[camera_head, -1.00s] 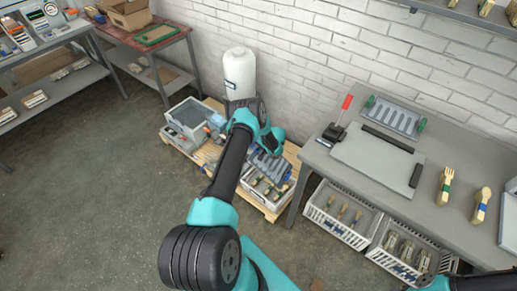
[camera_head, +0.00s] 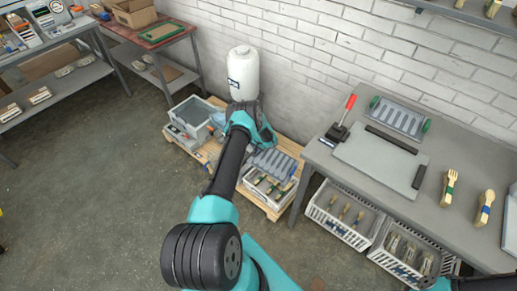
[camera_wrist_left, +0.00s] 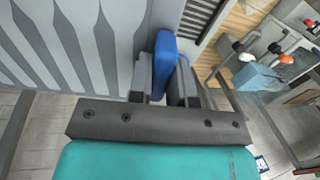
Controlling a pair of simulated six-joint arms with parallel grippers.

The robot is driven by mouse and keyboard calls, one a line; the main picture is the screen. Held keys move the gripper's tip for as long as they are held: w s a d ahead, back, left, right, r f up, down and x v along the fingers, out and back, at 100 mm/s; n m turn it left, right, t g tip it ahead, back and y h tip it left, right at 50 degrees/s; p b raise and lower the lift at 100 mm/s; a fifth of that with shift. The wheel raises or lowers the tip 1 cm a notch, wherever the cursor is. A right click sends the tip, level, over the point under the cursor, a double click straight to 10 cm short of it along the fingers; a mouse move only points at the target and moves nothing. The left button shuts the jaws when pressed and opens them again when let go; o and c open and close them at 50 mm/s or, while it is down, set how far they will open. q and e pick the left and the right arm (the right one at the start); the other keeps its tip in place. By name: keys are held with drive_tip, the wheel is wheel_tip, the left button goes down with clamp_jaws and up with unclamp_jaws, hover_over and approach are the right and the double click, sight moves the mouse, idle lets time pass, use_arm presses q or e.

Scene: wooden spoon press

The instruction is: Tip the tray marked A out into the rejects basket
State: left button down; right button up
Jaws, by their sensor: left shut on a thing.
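My left gripper (camera_head: 258,138) is shut on the blue handle (camera_wrist_left: 165,62) of a grey tray (camera_head: 272,162). The tray has spoon-shaped slots, which look empty in the left wrist view (camera_wrist_left: 65,40). It is held over or just behind a white basket (camera_head: 270,201) with several wooden utensils in it, on a pallet at the wall. The gap between tray and basket cannot be told. No letter A is legible, nor any basket label. A second grey tray with green handles (camera_head: 399,118) lies on the bench.
A grey crate (camera_head: 190,117) and a white drum (camera_head: 243,77) stand beside the basket. The bench (camera_head: 325,162) at right holds a red-handled press (camera_head: 343,120) and two utensils, with crates (camera_head: 340,212) beneath. The floor at left is clear.

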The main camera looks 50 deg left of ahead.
use_arm(q)
drive_tip(key=shift+a+f+h, duration=0.25)
drive_tip(key=shift+f+h, duration=0.1)
drive_tip(key=shift+h, duration=0.05)
drive_tip(key=shift+s+a+f+h, duration=0.15)
drive_tip(key=shift+a+f+h, duration=0.15)
drive_tip(key=shift+a+h, duration=0.1)
drive_tip(key=shift+f+t, duration=0.15)
drive_tip(key=shift+t, duration=0.15)
drive_tip(key=shift+h, duration=0.3)
